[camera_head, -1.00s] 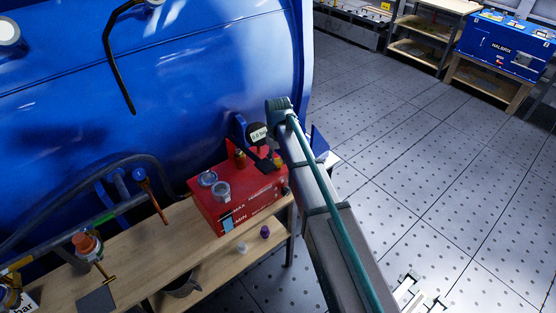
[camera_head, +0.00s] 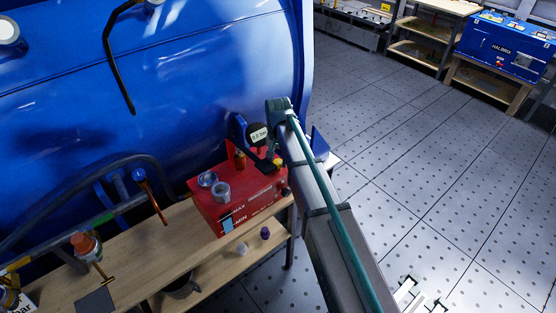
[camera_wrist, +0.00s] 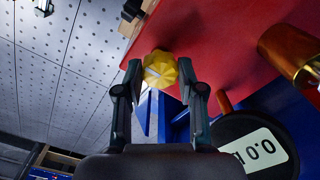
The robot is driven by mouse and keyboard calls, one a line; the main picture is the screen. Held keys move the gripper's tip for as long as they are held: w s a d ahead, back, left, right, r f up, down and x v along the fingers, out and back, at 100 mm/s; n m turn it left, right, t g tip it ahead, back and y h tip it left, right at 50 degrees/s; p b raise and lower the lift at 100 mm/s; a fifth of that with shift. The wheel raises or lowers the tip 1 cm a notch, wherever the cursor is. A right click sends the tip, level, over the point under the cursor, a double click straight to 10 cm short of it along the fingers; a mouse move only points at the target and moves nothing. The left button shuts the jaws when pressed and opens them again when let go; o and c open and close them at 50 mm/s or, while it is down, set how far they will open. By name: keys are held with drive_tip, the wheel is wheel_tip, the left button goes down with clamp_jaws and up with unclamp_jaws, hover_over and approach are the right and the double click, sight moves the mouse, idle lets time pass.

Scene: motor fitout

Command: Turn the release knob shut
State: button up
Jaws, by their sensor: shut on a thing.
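The release knob (camera_wrist: 160,66) is a yellow, lobed knob with a pale mark across its face, on the side of the red pump unit (camera_head: 236,202). In the wrist view it sits between the two fingertips of my gripper (camera_wrist: 160,75), which is shut on it. In the head view, a bit of yellow knob (camera_head: 278,162) shows beside the arm's end, and the fingers are mostly hidden there. The round black gauge (camera_head: 258,134) above the unit reads 0.0 bar in the head view; it also shows in the wrist view (camera_wrist: 240,158).
A brass fitting (camera_wrist: 293,45) and a black knob (camera_wrist: 131,10) are near the yellow knob. The unit stands on a wooden bench (camera_head: 135,255) against a big blue machine (camera_head: 190,70). A small purple part (camera_head: 265,233) lies on the lower shelf.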

sight(278, 161)
idle(0.4)
drive_tip(key=o, duration=1.1)
drive_tip(key=shift+o, duration=0.2)
wheel_tip(278, 161, up, 12)
